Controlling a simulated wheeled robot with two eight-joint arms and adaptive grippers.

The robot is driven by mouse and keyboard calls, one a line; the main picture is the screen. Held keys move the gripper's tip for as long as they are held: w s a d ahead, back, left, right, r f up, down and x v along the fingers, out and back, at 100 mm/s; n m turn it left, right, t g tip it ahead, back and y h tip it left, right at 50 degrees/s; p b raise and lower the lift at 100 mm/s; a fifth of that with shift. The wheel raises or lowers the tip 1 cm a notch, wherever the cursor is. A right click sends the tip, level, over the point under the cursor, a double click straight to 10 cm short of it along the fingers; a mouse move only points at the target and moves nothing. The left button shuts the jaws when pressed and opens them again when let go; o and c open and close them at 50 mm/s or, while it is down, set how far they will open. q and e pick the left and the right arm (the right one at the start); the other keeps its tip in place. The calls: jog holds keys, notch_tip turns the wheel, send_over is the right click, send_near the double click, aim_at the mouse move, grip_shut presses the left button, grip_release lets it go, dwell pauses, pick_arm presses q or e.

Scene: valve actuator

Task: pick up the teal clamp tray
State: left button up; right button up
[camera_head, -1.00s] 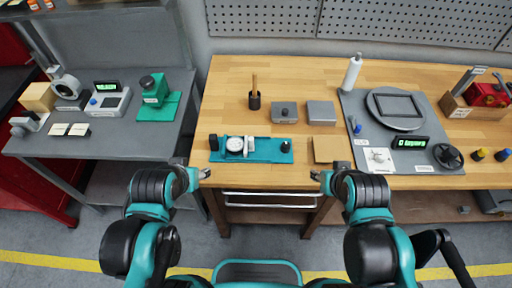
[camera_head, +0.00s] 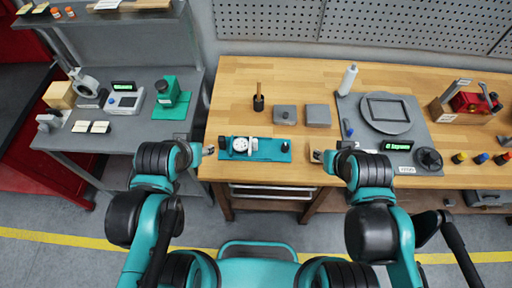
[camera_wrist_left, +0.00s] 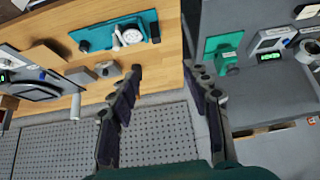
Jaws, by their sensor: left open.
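The teal clamp tray (camera_head: 265,155) lies flat near the front edge of the wooden bench. It carries a white dial gauge (camera_head: 240,144) and dark knob-like parts at its ends. The tray also shows in the left wrist view (camera_wrist_left: 100,33), at the top. My left gripper (camera_head: 210,150) is left of the tray, apart from it; in the left wrist view its fingers (camera_wrist_left: 163,95) are spread with nothing between them. My right gripper (camera_head: 316,156) is right of the tray, apart from it. Its fingers are too small to tell their state.
Two grey blocks (camera_head: 318,115) and a dark cup with a wooden handle (camera_head: 259,100) stand behind the tray. A grey plate with a round fixture (camera_head: 385,112) lies to the right. A grey side table (camera_head: 110,140) with instruments stands left, across a gap.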

pick_arm(q)
jog(key=g, duration=0.7)
send_over(221, 138)
notch_tip(221, 138, down, 12)
jog(key=f, duration=0.7)
jog(key=shift+w+d+f, duration=0.1)
jog(key=shift+w+d, duration=0.05)
jog(key=shift+d, duration=0.15)
jog(key=shift+a+f, duration=0.15)
jog(key=shift+f, duration=1.25)
jog(key=shift+a+f, duration=0.15)
jog(key=shift+f, duration=1.2)
grip_shut()
